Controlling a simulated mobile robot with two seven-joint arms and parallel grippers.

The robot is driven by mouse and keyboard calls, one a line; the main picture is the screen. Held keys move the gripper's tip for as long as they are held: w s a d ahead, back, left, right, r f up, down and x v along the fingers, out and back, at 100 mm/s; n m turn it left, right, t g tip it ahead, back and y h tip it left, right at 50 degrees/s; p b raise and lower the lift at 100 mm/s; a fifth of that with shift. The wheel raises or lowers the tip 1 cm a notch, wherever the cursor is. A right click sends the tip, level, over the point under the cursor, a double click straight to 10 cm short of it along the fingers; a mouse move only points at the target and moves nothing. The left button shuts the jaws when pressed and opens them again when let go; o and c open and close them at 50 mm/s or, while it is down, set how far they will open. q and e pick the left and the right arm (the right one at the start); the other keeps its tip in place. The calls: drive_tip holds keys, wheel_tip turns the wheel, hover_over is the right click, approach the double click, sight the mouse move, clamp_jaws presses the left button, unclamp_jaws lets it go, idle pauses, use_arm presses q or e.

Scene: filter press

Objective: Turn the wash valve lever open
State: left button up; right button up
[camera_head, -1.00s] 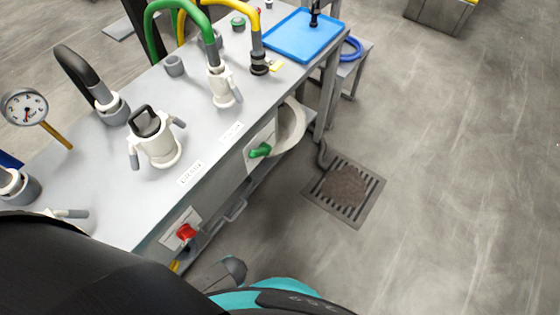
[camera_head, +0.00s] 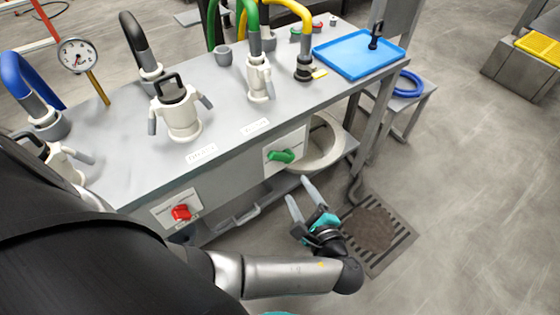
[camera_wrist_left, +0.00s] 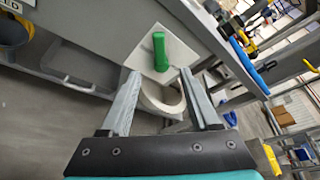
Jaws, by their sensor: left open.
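A green lever (camera_head: 281,156) sits on a white plate on the bench's front face, lying roughly sideways. A red lever (camera_head: 181,212) sits on a similar plate further left. The plates' print is too small to read, so I cannot tell from it which is the wash valve lever. My left gripper (camera_head: 299,191) is open and empty, below and a little right of the green lever, apart from it. In the left wrist view the green lever (camera_wrist_left: 161,52) stands just beyond the open fingers (camera_wrist_left: 160,76). My right gripper is not in view.
A pale round basin (camera_head: 322,148) stands right of the green lever. A grey handle (camera_head: 240,217) runs low along the bench front. White valve couplings (camera_head: 177,115) with hoses and a blue tray (camera_head: 358,52) stand on the bench top (camera_head: 120,170). A floor drain (camera_head: 392,240) lies to the right.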

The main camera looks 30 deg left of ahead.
sight(279, 159)
use_arm(q)
drive_tip(key=b+x, duration=0.5)
drive_tip(key=x, duration=0.7)
drive_tip(key=shift+w+a+f, duration=0.25)
drive_tip(key=shift+b+x, duration=0.3)
drive_tip(key=shift+x, duration=0.75)
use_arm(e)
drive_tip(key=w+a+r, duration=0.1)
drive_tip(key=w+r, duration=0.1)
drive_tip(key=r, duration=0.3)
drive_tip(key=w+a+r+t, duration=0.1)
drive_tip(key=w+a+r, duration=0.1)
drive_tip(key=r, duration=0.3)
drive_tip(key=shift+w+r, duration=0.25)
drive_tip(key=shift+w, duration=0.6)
use_arm(q)
drive_tip(key=shift+c, duration=0.3)
clamp_jaws()
drive_tip(key=shift+s, duration=0.1)
